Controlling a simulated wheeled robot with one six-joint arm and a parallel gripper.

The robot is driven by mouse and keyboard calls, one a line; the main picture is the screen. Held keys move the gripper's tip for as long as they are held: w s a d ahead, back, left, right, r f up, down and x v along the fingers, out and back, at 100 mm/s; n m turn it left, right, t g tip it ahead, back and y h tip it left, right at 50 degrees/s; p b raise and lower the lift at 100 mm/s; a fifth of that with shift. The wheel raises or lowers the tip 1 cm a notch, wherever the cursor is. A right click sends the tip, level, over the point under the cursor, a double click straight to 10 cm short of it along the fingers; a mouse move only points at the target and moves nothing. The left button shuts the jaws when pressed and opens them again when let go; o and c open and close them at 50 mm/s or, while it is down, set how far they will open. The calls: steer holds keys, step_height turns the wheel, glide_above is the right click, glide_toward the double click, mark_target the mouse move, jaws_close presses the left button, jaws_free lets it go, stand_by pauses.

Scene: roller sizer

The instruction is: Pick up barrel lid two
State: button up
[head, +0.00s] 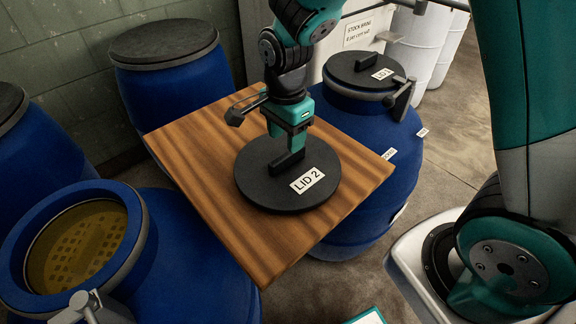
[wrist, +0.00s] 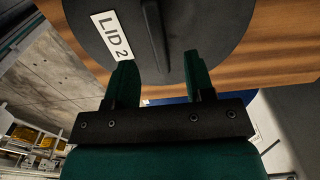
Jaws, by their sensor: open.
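Barrel lid two (head: 287,190) is a black round disc with a raised bar handle (head: 287,164) and a white "LID 2" label. It lies flat on a wooden board (head: 205,190). In the wrist view the lid (wrist: 205,25) fills the top, with its handle (wrist: 155,38) pointing down between the fingers. My gripper (head: 290,148) is above the lid at the handle's far end in the head view. In the wrist view my gripper (wrist: 155,80) is open, one green finger on each side of the handle's line. I cannot tell whether the fingers touch the lid.
An open blue barrel (head: 150,255) with yellowish contents stands at the lower left. A closed blue barrel (head: 365,125) with another black lid (head: 365,70) stands right of the board. More blue barrels (head: 175,80) stand behind and left. Concrete floor (head: 465,145) is free at right.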

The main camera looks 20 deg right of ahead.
mark_target(287, 157)
steer(key=shift+s+d+f, duration=0.1)
steer(key=shift+f, duration=2.9)
steer(key=shift+f, duration=0.25)
jaws_close()
